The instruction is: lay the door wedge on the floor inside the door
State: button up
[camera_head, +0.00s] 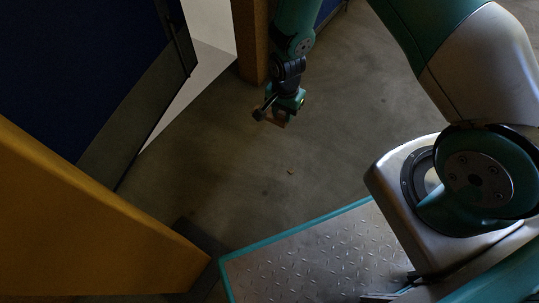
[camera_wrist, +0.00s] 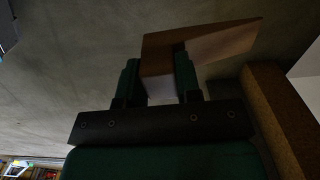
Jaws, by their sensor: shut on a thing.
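The door wedge is a brown wooden wedge (camera_wrist: 212,42), held between the two dark green fingers of my gripper (camera_wrist: 158,76) in the wrist view. Its thin end points to the upper right, past the right finger. In the head view my gripper (camera_head: 284,108) hangs above the floor at upper centre, with a small part of the wedge (camera_head: 274,119) showing below it. The blue door (camera_head: 85,65) with its grey lower plate (camera_head: 140,115) stands open at the left. The height of the wedge above the floor is hard to tell.
An orange-brown door post (camera_head: 250,42) stands just left of my gripper; it also shows in the wrist view (camera_wrist: 278,115). A yellow frame part (camera_head: 90,220) fills the lower left. Pale floor (camera_head: 212,62) shows through the doorway. The grey floor (camera_head: 250,165) is mostly clear, with a tiny scrap.

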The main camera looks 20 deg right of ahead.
notch_tip(320, 180, down, 21)
jog(key=b, duration=1.1)
jog(key=shift+s+a+f+b, duration=0.1)
jog(key=shift+a+b, duration=0.05)
jog(key=shift+b, duration=0.15)
jog(key=o, duration=0.9)
jog(key=shift+o, duration=0.2)
jog(key=shift+r, duration=0.2)
jog(key=s+a+r+n+y+p, duration=0.1)
jog(key=a+r+n+p, duration=0.15)
jog(key=r, duration=0.95)
jog(key=a+r+n+y+p, duration=0.1)
jog(key=a+r+n+p, duration=0.15)
jog(key=r, duration=1.05)
jog(key=s+a+r+n+p, duration=0.1)
jog(key=r+n+p, duration=0.15)
jog(key=r, duration=0.95)
jog(key=s+a+r+n+y, duration=0.1)
jog(key=s+r+n+y, duration=0.1)
jog(key=s+r+n, duration=0.8)
jog(key=s+r+p, duration=0.1)
jog(key=s+r, duration=0.6)
jog(key=s, duration=0.2)
